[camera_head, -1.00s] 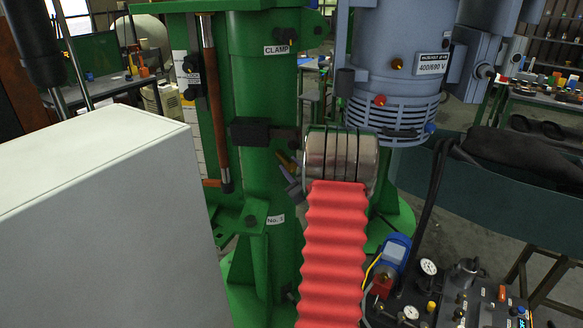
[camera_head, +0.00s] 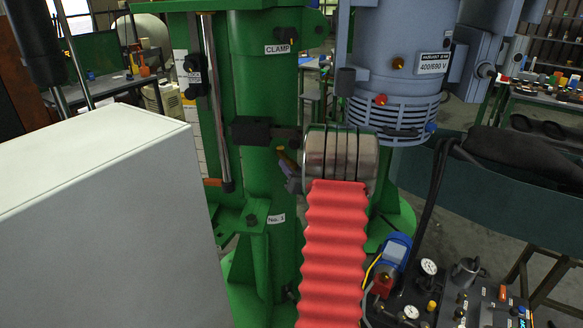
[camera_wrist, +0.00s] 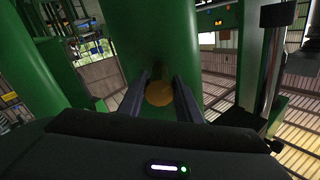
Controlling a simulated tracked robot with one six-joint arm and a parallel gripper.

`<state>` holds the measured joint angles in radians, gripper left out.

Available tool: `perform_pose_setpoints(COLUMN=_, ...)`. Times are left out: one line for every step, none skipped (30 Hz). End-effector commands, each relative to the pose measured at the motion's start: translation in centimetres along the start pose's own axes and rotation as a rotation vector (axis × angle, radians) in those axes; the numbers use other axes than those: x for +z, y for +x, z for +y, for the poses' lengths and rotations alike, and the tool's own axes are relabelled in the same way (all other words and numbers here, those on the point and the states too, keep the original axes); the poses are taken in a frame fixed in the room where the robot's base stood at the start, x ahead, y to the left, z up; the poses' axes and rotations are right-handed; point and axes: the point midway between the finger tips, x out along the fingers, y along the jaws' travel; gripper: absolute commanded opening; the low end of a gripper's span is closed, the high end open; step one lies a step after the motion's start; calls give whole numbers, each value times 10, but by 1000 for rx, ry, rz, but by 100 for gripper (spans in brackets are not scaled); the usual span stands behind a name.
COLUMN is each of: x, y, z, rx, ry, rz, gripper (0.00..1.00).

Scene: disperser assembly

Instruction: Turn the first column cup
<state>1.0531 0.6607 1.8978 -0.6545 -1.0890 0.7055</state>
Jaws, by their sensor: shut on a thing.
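A round, dull orange-brown piece (camera_wrist: 159,93), which looks like the cup, sits between the two dark fingers of my gripper (camera_wrist: 160,84) in the wrist view. My gripper is shut on it, against the green column (camera_wrist: 144,45). In the head view my gripper (camera_head: 287,169) shows as small grey and brownish parts beside the green column (camera_head: 262,110). It is left of my silver wrist, below the dark block on the column. The cup cannot be made out clearly there. A "No. 1" label (camera_head: 276,219) is on the column below.
A blue-grey motor (camera_head: 402,60) hangs close to the right of my wrist. A large pale cabinet (camera_head: 110,220) fills the lower left. Pumps and gauges (camera_head: 428,267) stand at the lower right. A thin rod (camera_head: 218,110) runs along the column's left side.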

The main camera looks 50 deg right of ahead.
Motion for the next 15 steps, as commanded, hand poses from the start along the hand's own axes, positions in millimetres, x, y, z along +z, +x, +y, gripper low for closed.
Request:
perform_pose_setpoints(x=6, y=-2, z=2, rx=6, ry=23, rz=-12, gripper=9)
perform_pose_setpoints(x=6, y=-2, z=2, rx=6, ry=34, rz=-12, gripper=9)
perform_pose_setpoints(x=6, y=-2, z=2, rx=6, ry=45, rz=-12, gripper=9)
perform_pose_setpoints(x=6, y=-2, z=2, rx=6, ry=53, rz=-12, gripper=9)
perform_pose_setpoints(x=6, y=-2, z=2, rx=6, ry=60, rz=-12, gripper=9)
perform_pose_setpoints(x=6, y=-2, z=2, rx=6, ry=67, rz=-12, gripper=9)
perform_pose_setpoints(x=6, y=-2, z=2, rx=6, ry=70, rz=-12, gripper=9)
perform_pose_setpoints(x=6, y=-2, z=2, rx=6, ry=73, rz=-12, gripper=9)
perform_pose_setpoints(x=6, y=-2, z=2, rx=6, ry=76, rz=-12, gripper=9)
perform_pose_setpoints(x=6, y=-2, z=2, rx=6, ry=77, rz=-11, gripper=9)
perform_pose_setpoints(x=6, y=-2, z=2, rx=6, ry=78, rz=-11, gripper=9)
perform_pose_setpoints(x=6, y=-2, z=2, rx=6, ry=79, rz=-11, gripper=9)
perform_pose_setpoints(x=6, y=-1, z=2, rx=6, ry=78, rz=-11, gripper=9)
perform_pose_setpoints(x=6, y=-1, z=2, rx=6, ry=78, rz=-11, gripper=9)
perform_pose_setpoints(x=6, y=-1, z=2, rx=6, ry=78, rz=-11, gripper=9)
